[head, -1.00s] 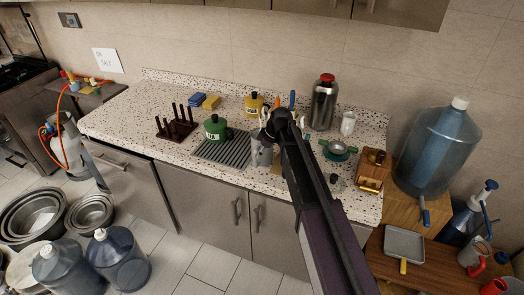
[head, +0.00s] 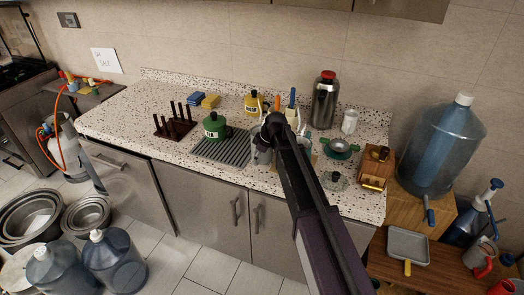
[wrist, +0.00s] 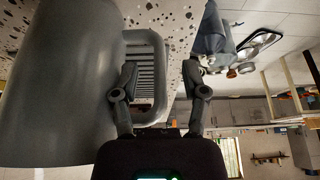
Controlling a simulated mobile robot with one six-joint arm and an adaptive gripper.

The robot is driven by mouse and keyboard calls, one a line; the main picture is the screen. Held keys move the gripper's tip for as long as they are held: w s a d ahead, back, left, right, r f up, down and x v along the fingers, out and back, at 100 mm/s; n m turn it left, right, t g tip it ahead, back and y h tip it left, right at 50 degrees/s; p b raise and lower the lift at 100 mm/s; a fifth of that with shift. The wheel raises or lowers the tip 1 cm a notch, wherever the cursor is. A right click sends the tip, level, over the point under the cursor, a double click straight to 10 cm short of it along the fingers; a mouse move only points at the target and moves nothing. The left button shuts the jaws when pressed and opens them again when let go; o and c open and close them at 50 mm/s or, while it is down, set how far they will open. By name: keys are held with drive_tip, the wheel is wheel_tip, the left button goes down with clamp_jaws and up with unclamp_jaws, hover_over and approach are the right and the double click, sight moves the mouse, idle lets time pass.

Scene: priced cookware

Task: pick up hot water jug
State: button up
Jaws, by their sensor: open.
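A tall dark steel flask with a red cap (head: 325,100), which looks like the hot water jug, stands upright on the speckled counter near the back wall. My arm reaches over the counter in the head view, ending left of and in front of it. The arm hides the gripper's exact place in the head view.
A green canister (head: 214,127) and dark peg rack (head: 175,120) stand left, by a ribbed drainer (head: 222,150). A yellow canister (head: 253,104) is behind. A white cup (head: 349,122), green-based pan (head: 341,148) and wooden grinder (head: 375,168) stand right. The counter's left end is mostly clear.

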drive_tip(key=shift+s+a+f, duration=0.1)
drive_tip(key=shift+a+f, duration=0.1)
drive_tip(key=shift+f, duration=0.1)
drive_tip(key=shift+d, duration=0.1)
idle(0.3)
clamp_jaws()
